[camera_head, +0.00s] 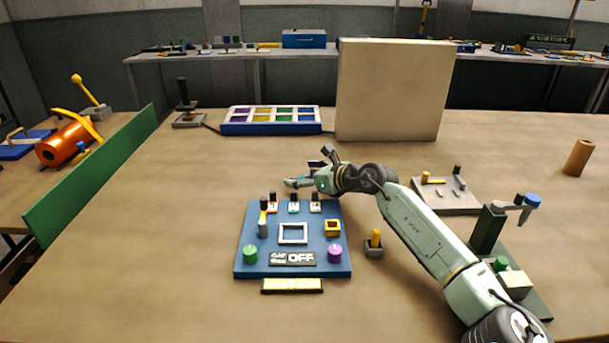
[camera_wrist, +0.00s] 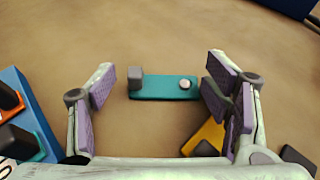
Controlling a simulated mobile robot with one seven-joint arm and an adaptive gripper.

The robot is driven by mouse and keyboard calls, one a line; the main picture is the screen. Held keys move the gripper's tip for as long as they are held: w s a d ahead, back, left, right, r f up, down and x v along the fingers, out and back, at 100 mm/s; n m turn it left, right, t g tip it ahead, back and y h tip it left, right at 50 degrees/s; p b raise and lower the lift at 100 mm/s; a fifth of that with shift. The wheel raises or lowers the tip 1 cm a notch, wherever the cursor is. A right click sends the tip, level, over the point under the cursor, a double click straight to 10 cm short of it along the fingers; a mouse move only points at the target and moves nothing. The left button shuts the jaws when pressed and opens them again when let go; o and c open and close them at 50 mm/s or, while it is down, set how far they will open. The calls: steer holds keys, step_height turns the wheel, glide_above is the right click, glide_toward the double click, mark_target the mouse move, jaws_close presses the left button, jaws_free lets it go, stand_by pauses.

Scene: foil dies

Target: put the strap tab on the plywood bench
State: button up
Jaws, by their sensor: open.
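A flat teal strip with a grey block at one end and a pale round knob at the other, which looks like the strap tab (camera_wrist: 158,91), lies between my fingers in the wrist view. In the head view a small teal piece (camera_head: 296,183) shows just left of my gripper (camera_head: 318,176). My gripper is open in the wrist view (camera_wrist: 160,68), with a purple-padded finger on each side of the strip and a gap at its left end. The tan plywood bench (camera_head: 150,235) spreads below; I cannot tell whether the strip touches it.
A blue panel (camera_head: 319,259) with switches and knobs stands in front of my gripper. A yellow piece (camera_wrist: 204,139) lies by my right finger. A beige upright board (camera_head: 390,90) and a blue tray (camera_head: 271,129) stand behind.

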steer(key=shift+d+f, duration=0.45)
steer(key=shift+f, duration=0.2)
steer(key=shift+r+p, duration=0.35)
steer(key=shift+p, duration=0.05)
steer(key=b+v, duration=0.1)
steer(key=v, duration=0.2)
steer(key=b+v, duration=0.1)
steer(key=v, duration=0.3)
steer(key=r+b+v, duration=0.1)
steer(key=b+v, duration=0.1)
steer(key=v, duration=0.2)
steer(key=shift+s+d+r, duration=0.15)
steer(key=shift+s+r, duration=0.1)
steer(key=shift+r, duration=0.05)
